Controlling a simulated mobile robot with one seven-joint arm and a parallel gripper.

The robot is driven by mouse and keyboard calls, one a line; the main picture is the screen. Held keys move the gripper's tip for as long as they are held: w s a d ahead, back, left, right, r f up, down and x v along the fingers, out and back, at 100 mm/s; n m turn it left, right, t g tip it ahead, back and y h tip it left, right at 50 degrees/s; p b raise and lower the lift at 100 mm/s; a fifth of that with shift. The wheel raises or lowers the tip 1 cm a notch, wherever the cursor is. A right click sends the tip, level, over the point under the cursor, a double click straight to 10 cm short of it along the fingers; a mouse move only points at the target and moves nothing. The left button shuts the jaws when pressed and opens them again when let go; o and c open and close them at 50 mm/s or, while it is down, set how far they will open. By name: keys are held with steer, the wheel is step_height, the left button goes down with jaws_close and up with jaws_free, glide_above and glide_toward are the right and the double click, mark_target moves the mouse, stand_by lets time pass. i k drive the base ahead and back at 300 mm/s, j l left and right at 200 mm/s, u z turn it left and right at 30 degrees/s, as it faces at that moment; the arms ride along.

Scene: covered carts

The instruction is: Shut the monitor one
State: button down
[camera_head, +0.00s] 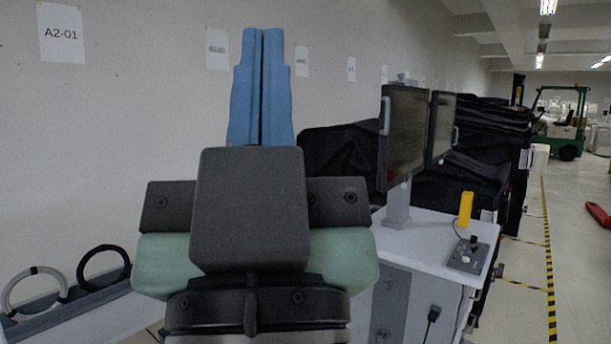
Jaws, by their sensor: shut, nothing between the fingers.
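My gripper (263,38) is in front of the camera with its blue fingers pointing up, together and empty. A dark monitor (408,135) stands on a grey post on a white cart (432,226), to the right of my gripper and apart from it. A second dark screen (441,125) shows just behind it. The cart's front has a grey panel (396,288) with a round fitting. My gripper body hides the cart's left part. I cannot tell whether any part of the cart is open.
A small control box (467,257) and a yellow piece (465,208) are on the cart's right side. Black-covered carts (465,165) stand behind. Black and white rings (103,267) sit at lower left. A green forklift (562,125) is far right. The aisle floor (585,270) is mostly clear.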

mark_target(404, 109)
steer(key=i+z, duration=0.1)
steer(key=i, duration=0.55)
steer(key=i+j, duration=0.15)
steer(key=i, duration=0.5)
steer(key=i+z, duration=0.15)
steer(key=i, duration=0.5)
steer(key=j+z, duration=0.1)
steer(key=z, duration=1.55)
steer(key=i+j, duration=0.05)
